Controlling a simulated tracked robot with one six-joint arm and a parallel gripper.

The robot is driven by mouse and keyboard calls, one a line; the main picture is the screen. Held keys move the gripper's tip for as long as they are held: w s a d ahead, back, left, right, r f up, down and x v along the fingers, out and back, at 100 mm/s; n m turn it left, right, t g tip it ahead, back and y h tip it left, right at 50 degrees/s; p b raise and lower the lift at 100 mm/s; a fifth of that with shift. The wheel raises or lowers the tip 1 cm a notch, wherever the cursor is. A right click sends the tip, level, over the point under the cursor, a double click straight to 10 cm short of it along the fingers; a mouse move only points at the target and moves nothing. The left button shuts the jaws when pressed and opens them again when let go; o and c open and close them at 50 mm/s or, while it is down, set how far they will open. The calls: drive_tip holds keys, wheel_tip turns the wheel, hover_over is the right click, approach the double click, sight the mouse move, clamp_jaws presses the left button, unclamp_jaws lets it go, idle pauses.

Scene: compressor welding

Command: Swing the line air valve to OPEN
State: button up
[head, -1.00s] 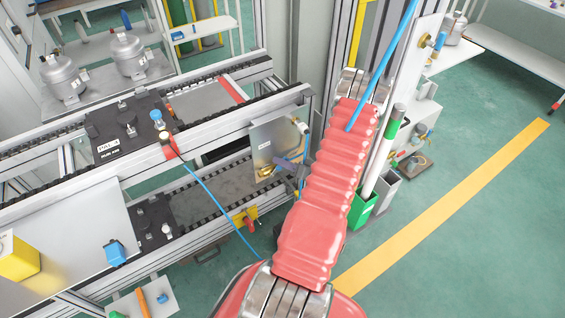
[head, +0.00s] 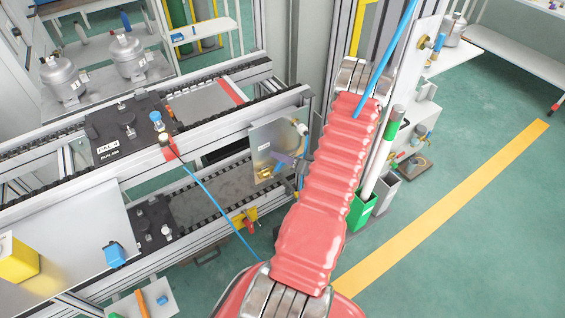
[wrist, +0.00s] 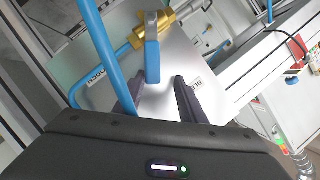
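The line air valve is a brass body (wrist: 152,28) with a blue lever (wrist: 152,55), on a light metal plate (wrist: 165,98). In the wrist view the lever points down from the brass body toward my gripper. My gripper (wrist: 153,82) is open, its two dark fingers apart, with the lever's free end in line with the gap between them. I cannot tell whether they touch it. Small white labels lie left (wrist: 96,78) and right of the lever; their text is hard to read. In the head view the plate (head: 272,135) is partly hidden behind my arm.
A blue pipe (wrist: 92,35) crosses the wrist view left of the lever, close to my gripper. Conveyor rails (head: 215,125) run left of the plate. A green bin (head: 361,210) stands right of my arm. The green floor beyond the yellow line (head: 450,200) is clear.

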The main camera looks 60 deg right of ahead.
drive_tip(key=shift+r, duration=3.1)
